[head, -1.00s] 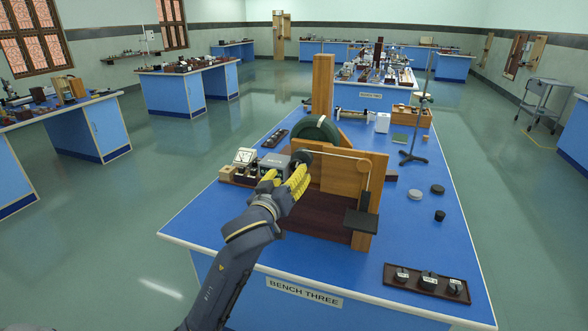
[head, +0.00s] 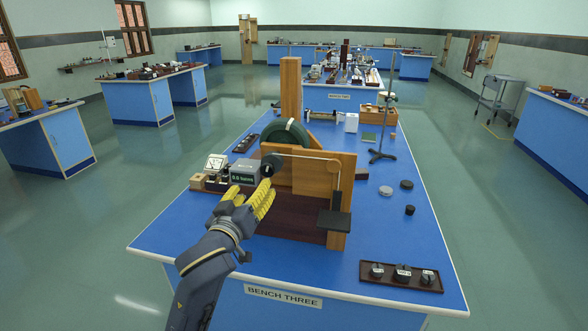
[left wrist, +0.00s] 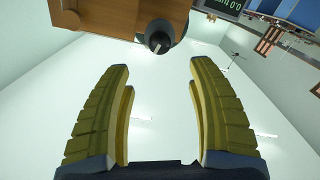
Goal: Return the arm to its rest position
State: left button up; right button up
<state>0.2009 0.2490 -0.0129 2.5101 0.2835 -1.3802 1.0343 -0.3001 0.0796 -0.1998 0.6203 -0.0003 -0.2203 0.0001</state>
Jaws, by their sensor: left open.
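My left gripper (head: 248,200) has yellow fingers and a grey arm that comes in from the lower left. It hangs in front of the apparatus on bench three. In the left wrist view its fingers (left wrist: 160,115) are spread wide with nothing between them. A black knob (left wrist: 158,38) on a wooden block lies beyond the fingertips, apart from them. In the head view the dark round knob (head: 272,164) sits just above the fingers, beside the grey meter box (head: 246,174). My right gripper is not in view.
Bench three (head: 165,228) has a blue top. A wooden frame (head: 320,170) with a dark wheel (head: 286,137) stands behind the gripper. A dark tray (head: 400,280) with several knobs lies at the front right. A retort stand (head: 384,125) stands farther back.

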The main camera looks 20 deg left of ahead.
pick_arm(q)
jog(key=s+f+m+g+y, duration=0.1)
jog(key=s+f+m+g, duration=0.3)
jog(key=f, duration=0.7)
jog(key=s+f+m+g, duration=0.2)
jog(key=s+f, duration=0.5)
jog(key=f, duration=0.4)
jog(key=s+f+m+g+y, duration=0.1)
jog(key=s+f+m+g, duration=0.5)
jog(key=s+f, duration=0.95)
jog(key=s+d+f+g+h, duration=0.1)
jog(key=d+f, duration=0.2)
jog(key=f, duration=1.1)
jog(key=s+d+f+h, duration=0.2)
jog(key=f, duration=1.2)
jog(key=s+f+n+g+h, duration=0.1)
jog(key=s+f+n+g, duration=0.1)
jog(key=s+f, duration=1.9)
jog(key=shift+s+d+f+n+g+h, duration=0.25)
jog(key=shift+s+f+n+g+h, duration=0.1)
jog(key=shift+s+g, duration=0.35)
jog(key=shift+o, duration=0.2)
jog(key=shift+w, duration=0.1)
